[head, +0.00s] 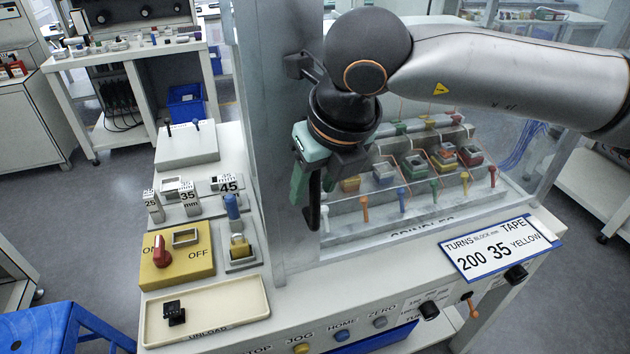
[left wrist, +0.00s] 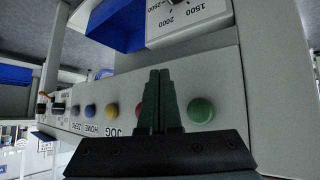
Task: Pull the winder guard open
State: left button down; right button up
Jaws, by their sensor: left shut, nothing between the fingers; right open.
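The winder guard (head: 415,215) is a clear panel in front of the spindle rows, beside a wide grey metal post (head: 268,120). A dark bracket (head: 297,65) and a black upright bar (head: 314,200) show near its left edge and look like its handle. My right gripper (head: 305,180) has green fingers and points down at this bar. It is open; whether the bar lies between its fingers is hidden. My left gripper (left wrist: 163,95) is shut and empty in the left wrist view, above the front button panel. It is not in the head view.
Left of the post are a cream unload tray (head: 255,310), a yellow switch plate (head: 200,262) with a red knob, and several metal blocks. A green button (left wrist: 201,110) is beside my left fingers. A tape sign (head: 497,250) lies at the front right.

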grip_shut()
dwell(1.3)
